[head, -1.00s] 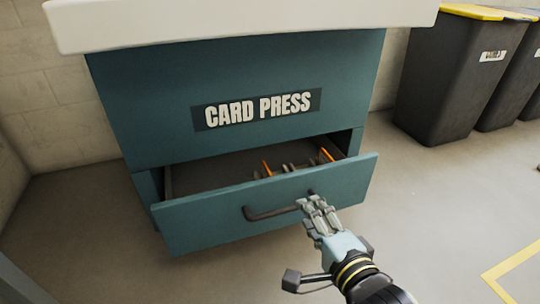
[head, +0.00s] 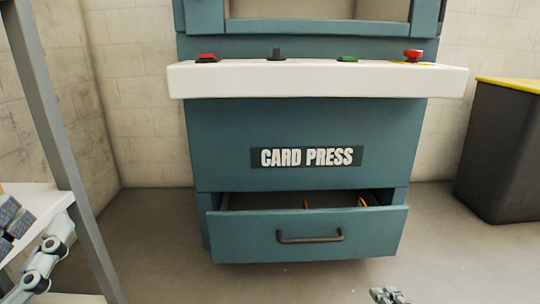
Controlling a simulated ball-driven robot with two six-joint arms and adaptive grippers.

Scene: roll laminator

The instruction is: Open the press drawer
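The press drawer (head: 355,246) is a teal drawer at the bottom of the card press and stands partly pulled out, its interior showing above the front panel. Its dark bar handle (head: 310,238) is free, with no gripper on it. My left gripper (head: 40,255) is at the lower left edge, cut off by the frame and well apart from the drawer; its opening cannot be told. Only the tips of my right gripper (head: 388,296) show at the bottom edge, in front of and below the drawer, apart from the handle. Its opening cannot be told either.
The teal press (head: 225,140) has a white ledge (head: 320,82) with red, black and green controls. Orange parts (head: 362,202) show in the drawer. A grey post (head: 55,130) and white shelf (head: 30,197) stand left, a dark bin (head: 500,150) right. Floor before the drawer is clear.

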